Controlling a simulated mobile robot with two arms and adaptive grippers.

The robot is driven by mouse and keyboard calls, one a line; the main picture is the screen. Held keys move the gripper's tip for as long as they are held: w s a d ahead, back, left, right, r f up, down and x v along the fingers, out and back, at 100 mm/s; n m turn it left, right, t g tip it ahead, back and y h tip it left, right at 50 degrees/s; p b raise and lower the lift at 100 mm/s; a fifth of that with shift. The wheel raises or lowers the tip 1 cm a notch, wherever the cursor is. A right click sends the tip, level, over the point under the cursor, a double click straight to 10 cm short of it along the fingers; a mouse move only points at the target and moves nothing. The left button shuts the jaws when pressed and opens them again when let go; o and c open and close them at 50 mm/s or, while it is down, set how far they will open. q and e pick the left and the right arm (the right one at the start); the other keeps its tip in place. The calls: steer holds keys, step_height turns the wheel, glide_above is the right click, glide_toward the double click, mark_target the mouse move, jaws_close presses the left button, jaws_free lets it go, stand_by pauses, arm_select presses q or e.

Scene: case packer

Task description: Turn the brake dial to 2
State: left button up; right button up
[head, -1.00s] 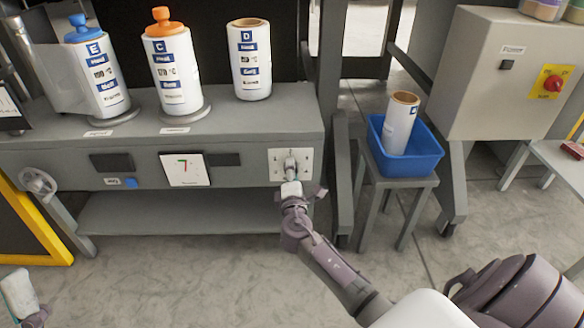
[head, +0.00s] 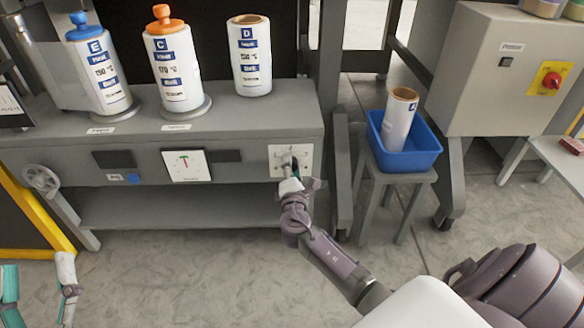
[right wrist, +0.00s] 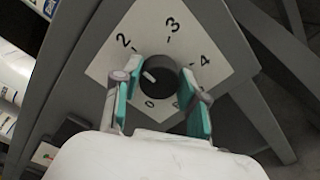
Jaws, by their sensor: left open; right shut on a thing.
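The brake dial (right wrist: 166,80) is a black round knob on a white plate (right wrist: 205,25) with 0, 2, 3 and 4 visible in the right wrist view; the 1 is not visible. Its white mark points left and slightly up, a little below the direction of the 2. In the head view the dial plate (head: 305,155) is on the machine's front, and the gripper hides most of the knob. My right gripper (right wrist: 158,92) is shut on the knob, one teal-padded finger on each side; it also shows in the head view (head: 291,176). My left gripper (head: 38,290) is open and empty at lower left.
A gauge (head: 185,165) and dark displays sit left of the dial on the grey machine (head: 240,125). Rolls E (head: 103,75), C (head: 174,70) and D (head: 249,60) stand on top. A blue bin (head: 425,155) with a roll is on a stool at right.

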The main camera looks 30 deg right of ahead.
steer(key=o, duration=1.2)
steer(key=shift+c, duration=0.2)
steer(key=v, duration=1.2)
